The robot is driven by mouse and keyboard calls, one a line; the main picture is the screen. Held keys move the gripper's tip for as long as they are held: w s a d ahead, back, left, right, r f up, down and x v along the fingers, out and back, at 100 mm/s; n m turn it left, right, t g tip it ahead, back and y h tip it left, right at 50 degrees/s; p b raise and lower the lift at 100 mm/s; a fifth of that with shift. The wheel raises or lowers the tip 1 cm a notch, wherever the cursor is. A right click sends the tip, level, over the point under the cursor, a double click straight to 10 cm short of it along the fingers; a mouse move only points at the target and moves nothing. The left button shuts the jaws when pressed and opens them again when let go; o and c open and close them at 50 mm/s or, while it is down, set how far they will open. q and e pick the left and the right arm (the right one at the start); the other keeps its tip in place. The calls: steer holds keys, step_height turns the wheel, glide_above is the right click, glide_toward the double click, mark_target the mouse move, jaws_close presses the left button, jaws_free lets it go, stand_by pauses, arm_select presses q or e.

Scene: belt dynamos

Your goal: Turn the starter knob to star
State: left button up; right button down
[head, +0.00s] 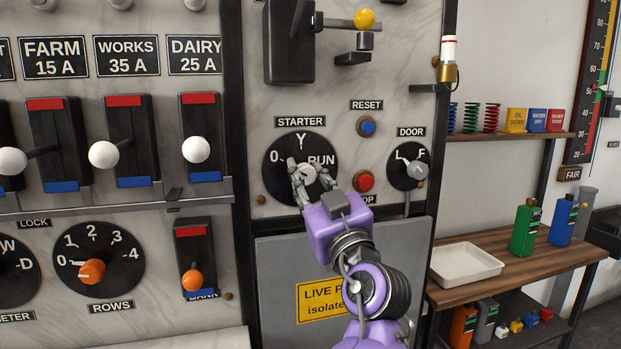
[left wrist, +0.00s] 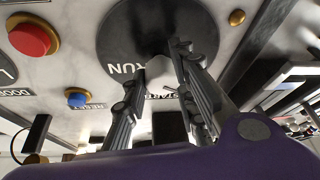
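The starter dial (head: 283,143) is a round black plate on the marble panel, marked 0, Y and RUN, under a STARTER label (head: 300,121). Its small pale grey knob (head: 308,171) sits at the dial's middle, partly hidden by my fingers. Which mark it points to is hard to tell. My purple left gripper (head: 311,178) reaches up from below, fingertips at the dial, one finger on each side of the knob. In the left wrist view the knob (left wrist: 161,70) shows between the spread fingers; firm contact is not visible. My right gripper is not in view.
Right of the dial are a blue RESET button (head: 367,127), a red stop button (head: 364,181) and the DOOR dial (head: 403,155). A lever with a yellow ball (head: 364,19) juts out above. A grey box door (head: 275,265) lies below. A bench (head: 520,262) stands at right.

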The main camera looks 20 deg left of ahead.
arm_select(q)
steer(key=shift+d+r, duration=0.1)
jaws_close()
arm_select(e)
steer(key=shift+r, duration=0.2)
